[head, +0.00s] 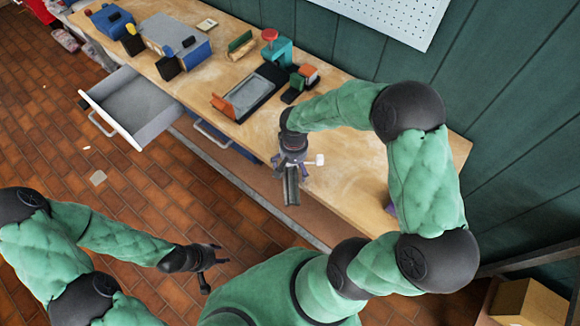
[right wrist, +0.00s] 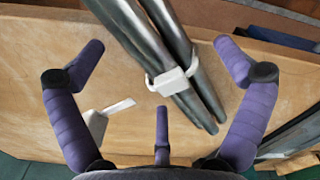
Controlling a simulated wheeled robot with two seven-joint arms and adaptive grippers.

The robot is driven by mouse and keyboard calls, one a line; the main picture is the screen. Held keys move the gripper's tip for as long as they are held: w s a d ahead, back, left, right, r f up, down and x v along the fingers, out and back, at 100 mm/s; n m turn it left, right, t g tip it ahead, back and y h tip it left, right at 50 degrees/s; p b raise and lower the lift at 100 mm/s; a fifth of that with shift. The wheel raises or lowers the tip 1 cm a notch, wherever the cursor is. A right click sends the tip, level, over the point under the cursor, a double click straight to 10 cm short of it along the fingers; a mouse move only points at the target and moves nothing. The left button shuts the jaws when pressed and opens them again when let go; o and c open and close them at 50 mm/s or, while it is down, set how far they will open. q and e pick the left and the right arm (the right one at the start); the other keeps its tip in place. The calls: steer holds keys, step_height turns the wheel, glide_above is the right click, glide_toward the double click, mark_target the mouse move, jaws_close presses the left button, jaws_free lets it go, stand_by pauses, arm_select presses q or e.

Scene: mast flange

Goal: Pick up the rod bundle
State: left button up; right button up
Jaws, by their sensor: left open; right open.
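The rod bundle (right wrist: 180,60) is a few dark grey metal rods bound by a white clip (right wrist: 172,80). It lies on the wooden bench, and in the head view its near end (head: 291,188) sticks out past the front edge. My right gripper (head: 290,162) is open above the bundle. In the right wrist view the purple fingers (right wrist: 160,48) are spread to either side of the rods, apart from them. In the head view the gripper hides the bundle's far part. My left gripper (head: 212,260) is open and empty over the floor, away from the bench.
A small white object (right wrist: 98,122) lies on the bench beside the bundle. A dark tray with a grey recess (head: 248,95) and several tools stand further left on the bench (head: 345,170). An open drawer (head: 135,105) juts out at the left. The bench right of the bundle is mostly clear.

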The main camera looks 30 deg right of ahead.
steer(key=c, duration=1.8)
